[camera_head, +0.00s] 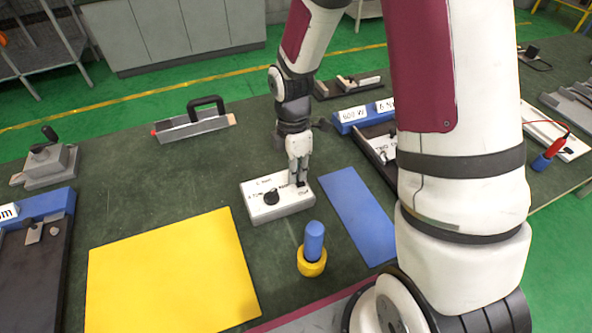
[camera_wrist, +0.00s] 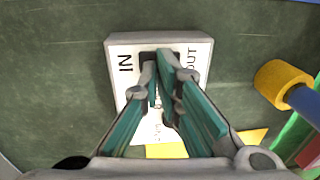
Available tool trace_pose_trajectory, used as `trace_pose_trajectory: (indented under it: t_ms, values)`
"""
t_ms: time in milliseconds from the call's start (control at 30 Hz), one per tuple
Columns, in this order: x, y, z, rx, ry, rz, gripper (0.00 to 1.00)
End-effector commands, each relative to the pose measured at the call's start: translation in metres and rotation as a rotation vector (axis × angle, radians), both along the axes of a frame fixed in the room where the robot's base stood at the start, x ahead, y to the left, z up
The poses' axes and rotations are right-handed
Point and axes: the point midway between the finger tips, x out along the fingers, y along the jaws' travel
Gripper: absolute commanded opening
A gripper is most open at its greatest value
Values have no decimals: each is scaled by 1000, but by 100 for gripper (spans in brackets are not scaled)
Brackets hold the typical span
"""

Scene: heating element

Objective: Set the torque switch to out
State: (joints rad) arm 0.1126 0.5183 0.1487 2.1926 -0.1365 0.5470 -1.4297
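In the wrist view the box (camera_wrist: 122,88) reads IN on the left and OUT on the right, with a dark switch (camera_wrist: 147,56) between the words. My gripper (camera_head: 301,184) points down over the right end of the box. In the wrist view its fingertips (camera_wrist: 160,60) are together at the switch and hide much of it. I see nothing held. I cannot tell whether they touch the switch or which way it is set.
A yellow ring with a blue peg (camera_head: 313,250) stands close in front of the box. A blue mat (camera_head: 357,215) lies to its right and a yellow mat (camera_head: 170,270) to its left. A metal block with a black handle (camera_head: 195,122) is behind left.

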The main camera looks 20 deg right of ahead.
Motion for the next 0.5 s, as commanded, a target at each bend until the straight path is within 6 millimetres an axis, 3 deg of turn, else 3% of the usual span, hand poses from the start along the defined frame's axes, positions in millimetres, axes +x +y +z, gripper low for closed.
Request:
trace_pose_trajectory:
  t_ms: [33, 267, 500]
  values:
    - [-13, 0, -7, 0, 38, -1, 0]
    - [-12, 0, -1, 0, 36, -1, 0]
    - [-1, 0, 41, 0, 16, -2, 0]
